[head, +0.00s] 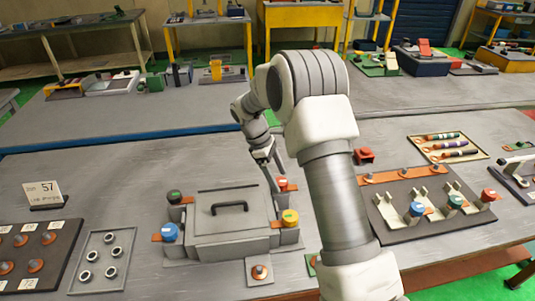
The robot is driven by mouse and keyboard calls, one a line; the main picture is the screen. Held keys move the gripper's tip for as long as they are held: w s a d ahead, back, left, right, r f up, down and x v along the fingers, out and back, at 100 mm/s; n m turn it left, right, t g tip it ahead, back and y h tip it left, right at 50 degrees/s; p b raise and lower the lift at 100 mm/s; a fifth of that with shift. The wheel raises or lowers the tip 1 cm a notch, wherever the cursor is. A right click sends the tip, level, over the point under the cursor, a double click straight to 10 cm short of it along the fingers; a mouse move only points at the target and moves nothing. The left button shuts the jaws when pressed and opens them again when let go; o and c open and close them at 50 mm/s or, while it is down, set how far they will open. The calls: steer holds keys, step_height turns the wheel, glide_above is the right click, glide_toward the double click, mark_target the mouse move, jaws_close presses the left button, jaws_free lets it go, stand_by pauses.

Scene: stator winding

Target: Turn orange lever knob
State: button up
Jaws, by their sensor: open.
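A grey box (232,218) with a black handle sits on the near bench. Orange lever plates with coloured knobs stand at its sides: a dark green knob (174,197) and a blue knob (169,231) at left, a red knob (282,184) and a yellow knob (290,217) at right. A small plate with an orange knob (260,271) lies in front of the box. My gripper (267,168) points down behind the box's right rear corner, near the red knob. It is open and looks empty; my arm hides part of the bench to its right.
A grey tray with rings (104,262) and a dark board with orange knobs (32,258) lie at left. A fixture board (415,200) with coloured knobs and a tool tray (448,147) lie at right. A sign (44,194) stands at left. The bench behind the box is clear.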

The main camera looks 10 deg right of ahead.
steer(key=v, duration=1.6)
steer(key=shift+s, duration=0.1)
steer(key=s+d+r+m+t+y, duration=0.1)
steer(key=s+d+r+m+t, duration=0.15)
steer(key=s+r, duration=0.45)
steer(key=s+d+r+m+t+y, duration=0.1)
steer(key=s+d+r+m, duration=0.1)
steer(key=s+r+m, duration=0.45)
steer(key=s+d+f+m+t+y, duration=0.1)
steer(key=s+f+m+t, duration=0.1)
steer(key=s, duration=0.7)
steer(key=s+d+f+m+t+y, duration=0.1)
steer(key=s+f+m+t, duration=0.1)
steer(key=s, duration=0.7)
steer(key=shift+s+f, duration=0.4)
